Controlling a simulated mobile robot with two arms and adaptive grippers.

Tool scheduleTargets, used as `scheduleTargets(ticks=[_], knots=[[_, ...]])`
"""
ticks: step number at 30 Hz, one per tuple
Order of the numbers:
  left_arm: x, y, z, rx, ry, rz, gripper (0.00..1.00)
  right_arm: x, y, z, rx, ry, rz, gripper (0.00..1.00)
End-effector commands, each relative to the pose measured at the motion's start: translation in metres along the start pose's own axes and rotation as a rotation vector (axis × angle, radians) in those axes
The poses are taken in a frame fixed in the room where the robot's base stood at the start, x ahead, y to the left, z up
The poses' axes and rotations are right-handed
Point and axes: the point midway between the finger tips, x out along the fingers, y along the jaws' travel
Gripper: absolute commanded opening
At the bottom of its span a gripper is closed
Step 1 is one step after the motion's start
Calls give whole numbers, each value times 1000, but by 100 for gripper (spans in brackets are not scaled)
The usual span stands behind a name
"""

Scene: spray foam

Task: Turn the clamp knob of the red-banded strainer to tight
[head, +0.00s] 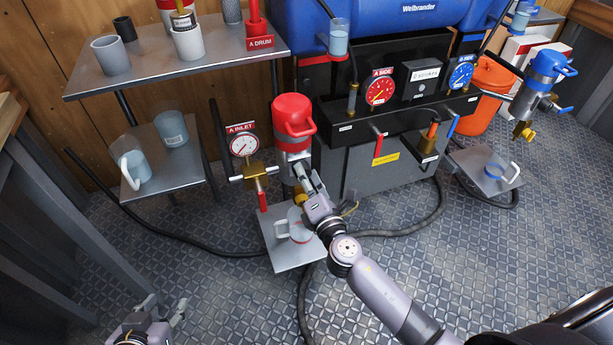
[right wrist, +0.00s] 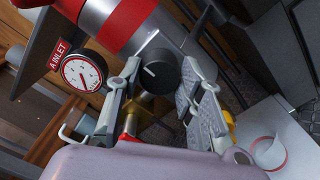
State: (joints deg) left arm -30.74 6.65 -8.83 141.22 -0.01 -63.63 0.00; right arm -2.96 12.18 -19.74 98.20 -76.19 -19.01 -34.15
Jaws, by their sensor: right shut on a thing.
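The red-banded strainer (head: 293,130) stands beside the A INLET gauge in the head view. It has a red cap with a handle and a silver body with a red band (right wrist: 130,25) in the right wrist view. Its black clamp knob (right wrist: 160,71) shows a short white mark on its face. My right gripper (head: 305,180) reaches the strainer's lower body. In the right wrist view its two fingers (right wrist: 160,82) sit on either side of the knob, shut on it. My left gripper (head: 165,306) is open and empty low in the head view, away from the strainer.
The A INLET gauge (head: 243,144) and a brass valve with a red handle (head: 262,198) are close left of the strainer. A plate with a clear jug (head: 296,227) is below. The blue-capped strainer (head: 541,82) is far right. Hoses (head: 405,229) cross the floor.

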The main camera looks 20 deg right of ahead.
Motion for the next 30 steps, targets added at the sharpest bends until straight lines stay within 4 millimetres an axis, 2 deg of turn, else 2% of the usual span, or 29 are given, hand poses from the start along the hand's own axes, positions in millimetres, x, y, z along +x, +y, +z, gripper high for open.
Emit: scheduleTargets(ticks=[11, 12, 21, 30], knots=[[0, 0, 1, 0, -3, -1, 40, 0, 0, -1, -7, 2, 0, 7], [0, 0, 1, 0, -3, -1, 40, 0, 0, -1, -7, 2, 0, 35], [0, 0, 1, 0, -3, -1, 40, 0, 0, -1, -6, 1, 0, 55], [0, 0, 0, 1, -2, 1, 40, -1, 0, 0, -5, 1, 0, 55]])
